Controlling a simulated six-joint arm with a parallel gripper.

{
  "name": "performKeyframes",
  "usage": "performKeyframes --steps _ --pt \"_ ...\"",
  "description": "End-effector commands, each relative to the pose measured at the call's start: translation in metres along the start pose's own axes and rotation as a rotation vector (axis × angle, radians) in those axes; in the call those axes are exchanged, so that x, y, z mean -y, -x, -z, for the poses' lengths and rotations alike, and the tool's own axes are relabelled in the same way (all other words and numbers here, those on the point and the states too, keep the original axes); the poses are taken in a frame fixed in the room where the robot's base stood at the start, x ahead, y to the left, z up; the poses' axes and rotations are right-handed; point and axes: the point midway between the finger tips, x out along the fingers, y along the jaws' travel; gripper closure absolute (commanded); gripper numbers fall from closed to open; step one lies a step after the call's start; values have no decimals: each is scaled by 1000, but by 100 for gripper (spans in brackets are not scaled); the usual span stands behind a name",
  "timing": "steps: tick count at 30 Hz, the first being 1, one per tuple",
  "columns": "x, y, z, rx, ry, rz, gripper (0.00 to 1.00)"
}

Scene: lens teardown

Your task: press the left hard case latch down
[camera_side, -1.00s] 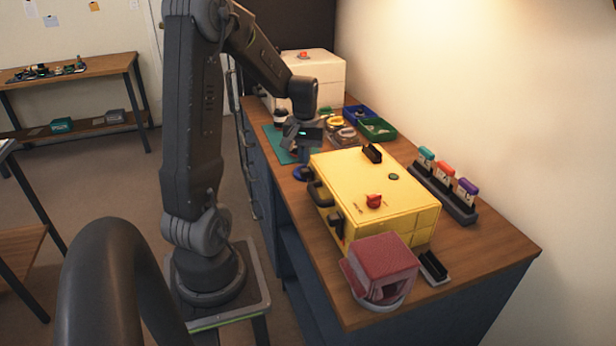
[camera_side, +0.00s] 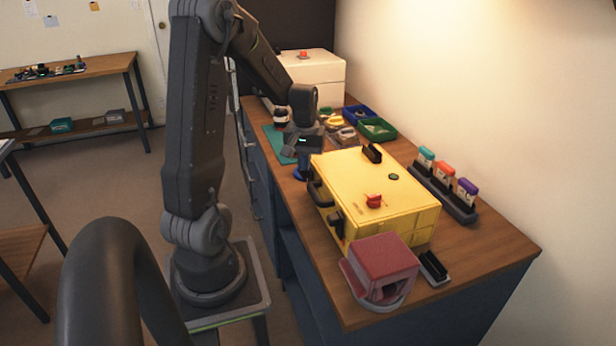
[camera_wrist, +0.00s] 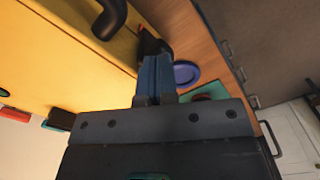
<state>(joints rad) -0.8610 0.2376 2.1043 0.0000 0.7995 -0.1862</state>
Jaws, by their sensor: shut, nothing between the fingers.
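The yellow hard case (camera_side: 375,185) lies closed on the bench, its black handle (camera_side: 320,193) on the side facing my arm. My gripper (camera_side: 303,172) is shut and empty, pointing down beside the case's far end. In the wrist view, the case (camera_wrist: 60,55) fills the upper left and the handle (camera_wrist: 110,18) shows at the top. A dark latch with a red-orange edge (camera_wrist: 152,43) sits right at my blue fingertips (camera_wrist: 155,58). I cannot tell whether they touch it. My gripper hides this latch in the side view. Another dark latch (camera_side: 337,223) shows at the case's near end.
A blue round dish (camera_wrist: 186,73) lies on the bench close beside my fingers. A red knob (camera_side: 373,200) and a black block (camera_side: 372,153) stand on the case lid. A pink box (camera_side: 383,266) stands at its near end. Green and blue trays (camera_side: 377,129) lie beyond.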

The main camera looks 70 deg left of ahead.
Motion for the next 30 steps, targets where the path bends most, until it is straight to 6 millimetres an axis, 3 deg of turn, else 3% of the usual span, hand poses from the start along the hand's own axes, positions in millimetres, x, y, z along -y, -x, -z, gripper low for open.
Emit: performKeyframes --steps 19,30 --pt "0 -13 -1 2 0 0 100" --pt "0 -9 0 -1 0 0 100"
